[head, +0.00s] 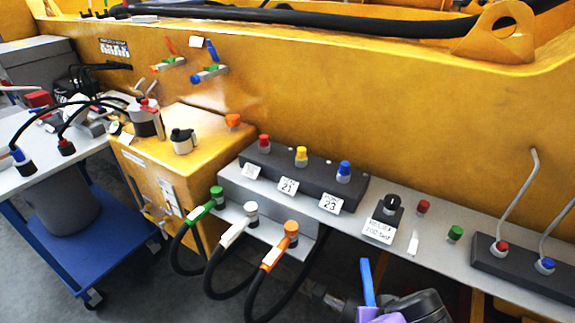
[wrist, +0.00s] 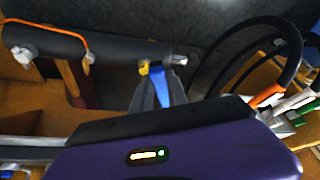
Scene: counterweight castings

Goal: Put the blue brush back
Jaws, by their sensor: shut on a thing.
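My gripper (wrist: 156,92) is shut on a slim blue thing, which looks like the blue brush (wrist: 163,86). In the head view the blue brush (head: 367,283) sticks up from my purple wrist at the bottom edge, in front of the shelf. Its bristles cannot be made out. On the yellow casting wall are two small brackets: a left bracket (head: 172,64) with an orange piece above it, and a right bracket (head: 208,75) with an upright blue piece (head: 212,50). My gripper is well below and right of both brackets.
A grey shelf (head: 405,240) with coloured knobs runs along the wall. Black hoses with green, white and orange plugs (head: 291,233) loop down below it. A yellow box (head: 200,140) and a blue trolley (head: 65,255) stand at left. A dark pipe (wrist: 90,48) crosses the wrist view.

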